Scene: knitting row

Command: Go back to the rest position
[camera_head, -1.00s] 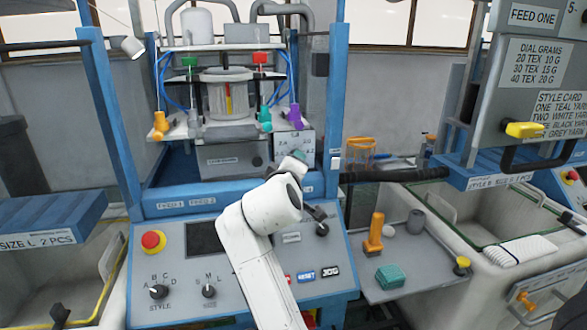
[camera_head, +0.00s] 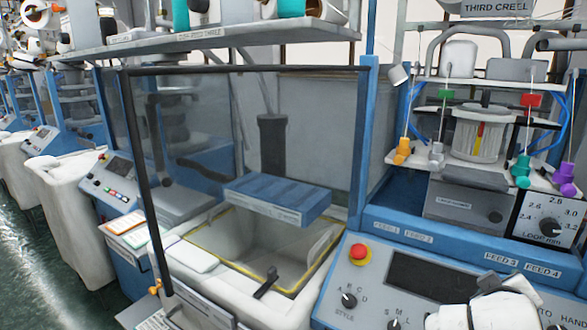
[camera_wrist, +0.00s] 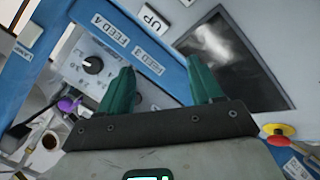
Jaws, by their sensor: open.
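In the wrist view my gripper (camera_wrist: 160,72) is open, with its two green fingers apart and nothing between them. It faces the blue machine front, with the dark screen (camera_wrist: 235,55) to the right and the loop dial (camera_wrist: 92,66) to the left. In the head view only white parts of my arm show at the bottom right edge, in front of the control panel (camera_head: 365,285). My fingertips cannot be made out there.
A red stop button (camera_head: 359,253) and dark screen (camera_head: 430,278) are on the panel. A bin (camera_head: 290,262) under a blue block (camera_head: 277,198) stands left of it, behind a dark-framed clear guard (camera_head: 140,160). Green floor (camera_head: 50,270) is open at far left.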

